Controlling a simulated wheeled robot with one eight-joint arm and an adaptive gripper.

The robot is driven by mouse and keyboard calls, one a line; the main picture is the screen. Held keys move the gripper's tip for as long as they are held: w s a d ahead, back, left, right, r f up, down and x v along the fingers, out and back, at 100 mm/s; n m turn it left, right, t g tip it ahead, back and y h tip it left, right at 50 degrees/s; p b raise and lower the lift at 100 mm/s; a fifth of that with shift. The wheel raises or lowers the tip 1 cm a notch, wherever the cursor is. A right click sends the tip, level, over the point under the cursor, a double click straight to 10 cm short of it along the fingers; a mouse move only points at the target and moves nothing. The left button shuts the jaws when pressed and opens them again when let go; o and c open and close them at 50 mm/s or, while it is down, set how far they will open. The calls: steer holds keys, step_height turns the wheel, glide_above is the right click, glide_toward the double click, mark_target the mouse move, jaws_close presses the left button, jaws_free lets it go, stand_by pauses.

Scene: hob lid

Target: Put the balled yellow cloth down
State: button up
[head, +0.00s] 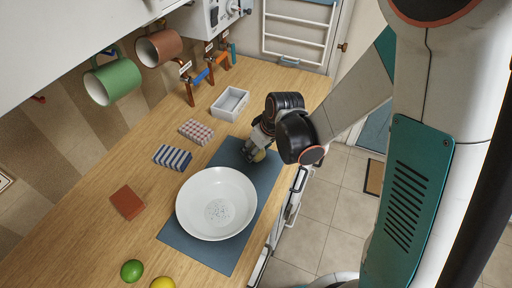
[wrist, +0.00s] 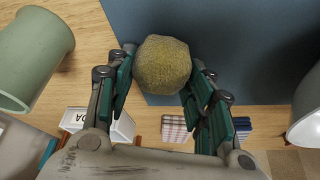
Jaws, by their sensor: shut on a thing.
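The balled yellow cloth (wrist: 162,64) is a rough, round, olive-yellow lump between my gripper's two fingers in the wrist view. My gripper (wrist: 161,78) is shut on it. In the head view my gripper (head: 256,151) is over the far end of the blue-grey mat (head: 190,235), beyond the white bowl. Only a small bit of the cloth (head: 260,155) shows there, the rest hidden by the gripper. The mat also fills the background behind the cloth in the wrist view (wrist: 240,30). I cannot tell how high the cloth is above it.
A speckled white bowl (head: 216,204) stands on the mat. Left of the mat lie a striped cloth (head: 172,157), a checked cloth (head: 196,131) and a brown block (head: 127,202). A white tray (head: 230,103) stands farther back. A green mug (head: 113,81) and brown mug (head: 159,48) hang above.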

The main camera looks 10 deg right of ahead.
steer(key=shift+f, duration=0.2)
steer(key=o, duration=1)
steer(key=shift+s+d+r+m+t+h+p, duration=0.55)
steer(key=shift+s+d+r+m, duration=0.95)
steer(key=shift+s+r, duration=1.95)
steer(key=shift+s+d+r+m+t+h+p, duration=0.3)
steer(key=shift+s+d+r+m+t+p, duration=0.45)
steer(key=shift+s+d+r, duration=2.7)
steer(key=shift+s+d+r+m+t+h+p, duration=0.55)
steer(key=shift+s+r+m, duration=0.95)
steer(key=shift+r, duration=3.75)
steer(key=shift+s+n, duration=0.2)
steer(key=shift+n, duration=0.05)
